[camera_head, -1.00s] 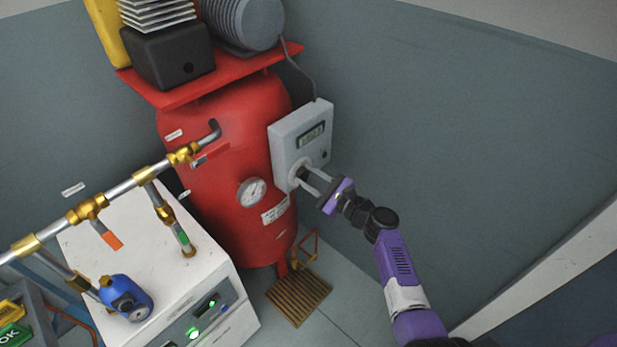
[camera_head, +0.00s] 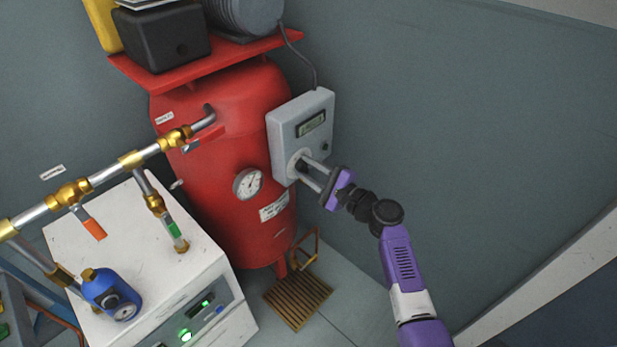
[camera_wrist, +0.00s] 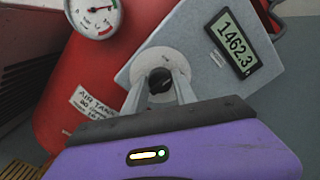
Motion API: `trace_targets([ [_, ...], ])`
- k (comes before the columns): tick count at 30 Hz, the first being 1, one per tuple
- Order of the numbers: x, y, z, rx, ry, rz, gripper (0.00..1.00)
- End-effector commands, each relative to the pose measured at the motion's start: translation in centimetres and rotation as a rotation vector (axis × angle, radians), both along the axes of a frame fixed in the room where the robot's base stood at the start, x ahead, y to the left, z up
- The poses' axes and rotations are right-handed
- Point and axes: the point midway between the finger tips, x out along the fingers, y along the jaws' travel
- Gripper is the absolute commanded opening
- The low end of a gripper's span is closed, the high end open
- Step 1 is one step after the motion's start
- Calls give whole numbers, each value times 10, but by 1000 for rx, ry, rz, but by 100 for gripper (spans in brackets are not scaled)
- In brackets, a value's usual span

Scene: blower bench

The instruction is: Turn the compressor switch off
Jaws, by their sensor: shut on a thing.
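The compressor switch is a black rotary knob on a round pale plate (camera_wrist: 150,66), low on the grey control box (camera_head: 287,120). The knob (camera_wrist: 160,80) shows in the wrist view between my two fingers. My gripper (camera_head: 302,171) reaches the box from the right, and its fingers are shut on the knob. The knob's exact angle and any markings by it are hard to make out. The box is fixed beside the red compressor tank (camera_head: 225,170). Its display (camera_wrist: 232,43) reads 1462.3 in the wrist view.
A pressure gauge (camera_head: 248,183) sits on the tank, left of the box. Brass-and-steel piping (camera_head: 110,175) runs left over a white cabinet (camera_head: 120,240). A floor grate (camera_head: 298,297) lies below. Bare wall (camera_head: 450,130) leaves free room to the right.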

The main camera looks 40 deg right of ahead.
Motion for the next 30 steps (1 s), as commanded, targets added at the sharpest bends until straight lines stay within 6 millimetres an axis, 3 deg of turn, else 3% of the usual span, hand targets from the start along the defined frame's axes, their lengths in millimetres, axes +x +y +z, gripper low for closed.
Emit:
trace_targets([
  [1, 0, 0, -6, -47, -3, 0, 0],
  [15, 0, 1, -6, -433, -16, 2, 0],
  [30, 0, 1, -3, -586, -19, 2, 0],
])
